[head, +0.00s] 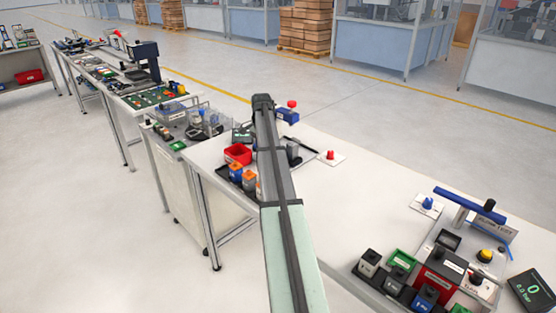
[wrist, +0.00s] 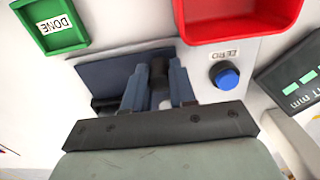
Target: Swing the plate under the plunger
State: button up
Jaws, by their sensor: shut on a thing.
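In the wrist view, my gripper (wrist: 158,84) is shut on a black knob (wrist: 158,70). The knob stands on a dark blue-grey plate (wrist: 103,72), partly hidden behind the fingers. I cannot make out the plunger for certain. In the head view, my own arm hides the gripper and the plate.
A green DONE tray (wrist: 72,40) lies at the wrist view's upper left and a red bin (wrist: 240,30) at upper right. A blue button (wrist: 227,79) and a display marked mm (wrist: 292,84) are on the right. The head view shows a blue device (head: 288,116) beyond my arm.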

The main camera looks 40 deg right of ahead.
jog(key=shift+s, duration=0.15)
jog(key=shift+s+d, duration=0.15)
jog(key=shift+s, duration=0.7)
jog(key=shift+s, duration=0.1)
jog(key=shift+s+d, duration=0.3)
jog(key=shift+s, duration=0.5)
jog(key=shift+s+d, duration=0.65)
jog(key=shift+s, duration=0.1)
